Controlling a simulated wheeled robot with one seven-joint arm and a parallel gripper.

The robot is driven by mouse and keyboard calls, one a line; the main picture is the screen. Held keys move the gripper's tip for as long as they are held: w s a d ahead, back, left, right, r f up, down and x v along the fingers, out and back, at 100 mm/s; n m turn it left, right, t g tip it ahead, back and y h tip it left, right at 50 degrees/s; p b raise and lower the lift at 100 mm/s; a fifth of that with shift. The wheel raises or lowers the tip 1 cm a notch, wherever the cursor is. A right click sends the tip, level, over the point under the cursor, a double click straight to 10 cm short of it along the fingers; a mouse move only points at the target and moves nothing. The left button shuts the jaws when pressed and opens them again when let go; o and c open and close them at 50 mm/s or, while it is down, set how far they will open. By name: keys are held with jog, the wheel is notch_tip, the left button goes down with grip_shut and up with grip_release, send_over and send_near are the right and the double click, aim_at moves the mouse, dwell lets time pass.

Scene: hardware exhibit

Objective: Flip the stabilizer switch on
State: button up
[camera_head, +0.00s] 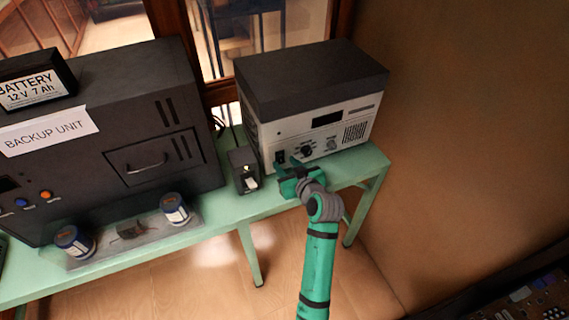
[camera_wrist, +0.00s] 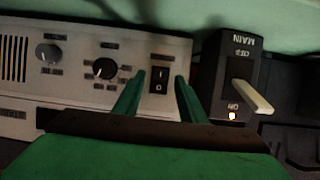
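The stabilizer (camera_head: 288,128) is a white-fronted box with a dark top on the green table. Its black rocker switch (camera_wrist: 159,80), marked I and O, is on the front panel beside a dial; it also shows small in the head view (camera_head: 280,157). My green gripper (camera_wrist: 160,76) is in front of the panel, at the stabilizer's lower left in the head view (camera_head: 287,173). Its two fingers are apart, one on each side of the switch, with nothing between them. I cannot tell whether the fingertips touch the panel or which way the rocker is pressed.
A small black MAIN switch box (camera_wrist: 224,75) with a pale lever and a lit lamp stands close beside the stabilizer. The large dark backup unit (camera_head: 130,115) is left of it. Two cans (camera_head: 174,208) (camera_head: 74,241) stand near the front edge of the table (camera_head: 223,222).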

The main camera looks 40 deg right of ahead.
jog(key=shift+x, duration=0.85)
jog(key=shift+a+r, duration=0.1)
jog(key=shift+a, duration=0.05)
jog(key=shift+c, duration=0.7)
jog(key=c, duration=0.5)
jog(key=shift+w, duration=0.15)
grip_shut()
jog(key=shift+f+t, duration=0.45)
jog(key=shift+t, duration=0.45)
jog(key=shift+s+f+t+h, duration=0.2)
jog(key=shift+t+h, duration=0.2)
jog(key=shift+t, duration=0.6)
